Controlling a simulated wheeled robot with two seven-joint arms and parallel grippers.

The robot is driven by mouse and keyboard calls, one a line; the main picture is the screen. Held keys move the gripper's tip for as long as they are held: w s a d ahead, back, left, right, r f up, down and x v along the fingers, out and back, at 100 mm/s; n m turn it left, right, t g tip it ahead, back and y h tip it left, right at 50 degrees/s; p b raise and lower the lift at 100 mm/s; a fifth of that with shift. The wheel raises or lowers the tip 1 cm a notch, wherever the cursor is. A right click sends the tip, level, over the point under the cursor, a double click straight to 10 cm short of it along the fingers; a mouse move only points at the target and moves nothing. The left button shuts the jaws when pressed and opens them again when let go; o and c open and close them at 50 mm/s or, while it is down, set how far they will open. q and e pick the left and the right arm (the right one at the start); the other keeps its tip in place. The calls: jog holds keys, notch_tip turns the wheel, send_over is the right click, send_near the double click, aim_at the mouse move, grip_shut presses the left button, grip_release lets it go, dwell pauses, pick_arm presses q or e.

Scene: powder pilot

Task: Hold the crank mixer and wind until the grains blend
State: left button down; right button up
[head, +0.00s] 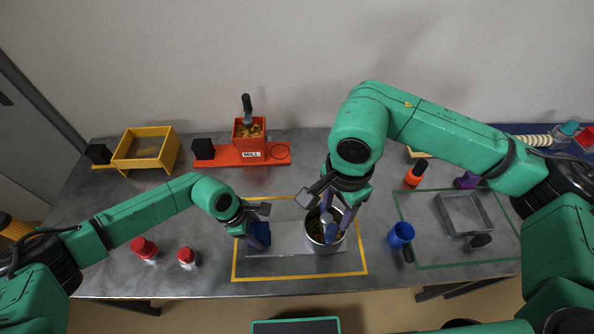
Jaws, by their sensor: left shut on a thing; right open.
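The crank mixer is a round metal pot (313,245) with brownish grains inside, on a pale grey base plate (280,240) within a yellow outline on the table. A dark blue block (259,236) stands at the plate's left end, and my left gripper (254,228) is shut on it. My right gripper (332,217) points down over the pot, open, with its fingers around or beside a blue upright part at the crank. The fingers hide most of the crank, so I cannot tell whether they touch it.
An orange mill (249,139) and a yellow tray (145,147) stand at the back. Two red-capped jars (145,248) (187,257) are front left. A blue cup (400,234), an orange-topped bottle (415,174) and a grey square sieve (463,213) are right.

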dwell(0.9)
pick_arm(q)
jog(key=shift+c, duration=0.2)
grip_release()
jog(key=shift+v, duration=3.75)
jog(key=v, duration=1.2)
